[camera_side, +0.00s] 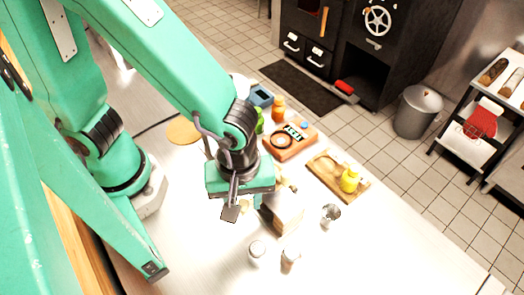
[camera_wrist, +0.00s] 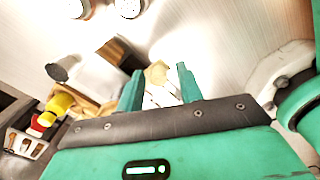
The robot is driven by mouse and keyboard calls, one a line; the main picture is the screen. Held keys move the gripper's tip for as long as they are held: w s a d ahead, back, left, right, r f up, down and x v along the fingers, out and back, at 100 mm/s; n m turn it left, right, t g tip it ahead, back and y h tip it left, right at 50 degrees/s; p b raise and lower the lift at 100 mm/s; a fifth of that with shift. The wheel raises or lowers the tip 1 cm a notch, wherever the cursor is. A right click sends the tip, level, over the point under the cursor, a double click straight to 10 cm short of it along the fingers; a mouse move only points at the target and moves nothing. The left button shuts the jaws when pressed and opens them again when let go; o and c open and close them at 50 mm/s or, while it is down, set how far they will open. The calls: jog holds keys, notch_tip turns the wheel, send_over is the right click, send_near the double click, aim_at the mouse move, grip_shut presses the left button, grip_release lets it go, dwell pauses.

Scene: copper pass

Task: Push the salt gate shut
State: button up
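My gripper (camera_side: 243,207) hangs over the pale worktop, beside the left end of a box with pale sides (camera_side: 284,214). In the wrist view its two green fingers (camera_wrist: 160,80) stand apart, with a clear gap between them. A small cream-coloured piece (camera_wrist: 157,72) shows in that gap; I cannot tell whether a finger touches it. The box also shows in the wrist view (camera_wrist: 92,76), left of the fingers. I cannot make out for certain which part is the salt gate, or how far open it stands; my gripper hides part of this area.
Two white-topped jars (camera_side: 257,250) (camera_side: 290,256) stand in front of the box. A small metallic cup (camera_side: 331,211) stands to its right. The worktop's front is mostly clear.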

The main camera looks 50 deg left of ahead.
jog(key=shift+r, duration=3)
jog(key=shift+w+a+r, duration=0.25)
jog(key=shift+w+a, duration=0.1)
jog(key=shift+w, duration=0.05)
jog(key=w+a+r+m+t, duration=0.2)
jog(key=a+r+m, duration=0.3)
jog(key=a, duration=0.6)
jog(key=w+a+r+m+t, duration=0.3)
jog(key=a+r+m, duration=0.2)
jog(key=a, duration=0.6)
jog(key=shift+w+a+r+m+t, duration=0.15)
jog(key=shift+r+m+t, duration=0.15)
jog(key=shift+m, duration=0.7)
jog(key=shift+o, duration=0.2)
